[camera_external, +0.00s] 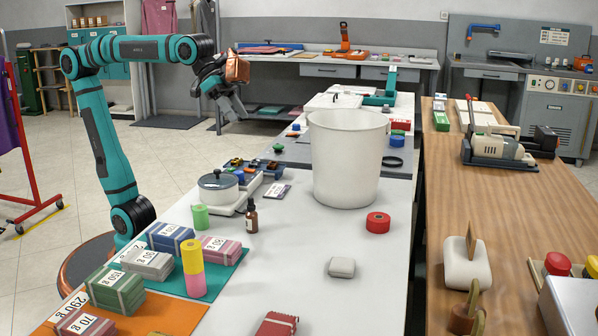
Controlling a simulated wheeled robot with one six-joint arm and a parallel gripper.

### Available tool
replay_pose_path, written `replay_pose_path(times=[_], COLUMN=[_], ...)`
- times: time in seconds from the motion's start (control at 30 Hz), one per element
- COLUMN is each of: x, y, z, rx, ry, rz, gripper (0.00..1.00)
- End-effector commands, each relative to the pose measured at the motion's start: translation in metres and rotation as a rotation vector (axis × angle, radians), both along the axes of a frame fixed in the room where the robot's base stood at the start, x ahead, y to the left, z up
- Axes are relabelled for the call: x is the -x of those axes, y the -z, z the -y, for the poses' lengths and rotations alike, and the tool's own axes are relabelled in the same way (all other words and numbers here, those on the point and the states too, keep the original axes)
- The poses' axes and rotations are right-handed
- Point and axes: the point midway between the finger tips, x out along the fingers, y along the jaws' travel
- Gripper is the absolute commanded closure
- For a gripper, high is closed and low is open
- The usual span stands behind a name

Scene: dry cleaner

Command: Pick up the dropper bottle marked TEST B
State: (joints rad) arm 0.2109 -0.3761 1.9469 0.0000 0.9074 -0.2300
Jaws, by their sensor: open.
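A small brown dropper bottle (251,217) with a dark top stands upright on the white table (290,290), just right of the lidded pot. It carries a pale label, but the writing is too small to read, so I cannot tell whether it says TEST B. No other dropper bottle is clear to me. My gripper (234,106) is at the end of my teal arm, up in the air behind the bottle and well apart from it. Its fingers point down to the right and hold nothing that I can see.
A large white bucket (347,160) stands right of the bottle. The lidded pot (218,189) and a green cylinder (201,217) are close on its left. Weight-marked bundles (150,262) and a yellow-pink cylinder (193,269) stand nearer. The table in front of the bottle is fairly clear.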

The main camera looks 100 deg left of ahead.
Motion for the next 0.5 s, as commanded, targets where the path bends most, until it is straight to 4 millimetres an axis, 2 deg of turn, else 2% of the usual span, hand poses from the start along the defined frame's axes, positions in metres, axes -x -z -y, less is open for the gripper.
replay_pose_path(times=[0.1, 0.5], x=[-0.021, -0.068], y=[0.009, 0.038], z=[0.021, 0.090], rx=[-0.009, -0.082], ry=[0.006, -0.001], rz=[-0.119, -0.495], gripper=[0.45, 0.45])
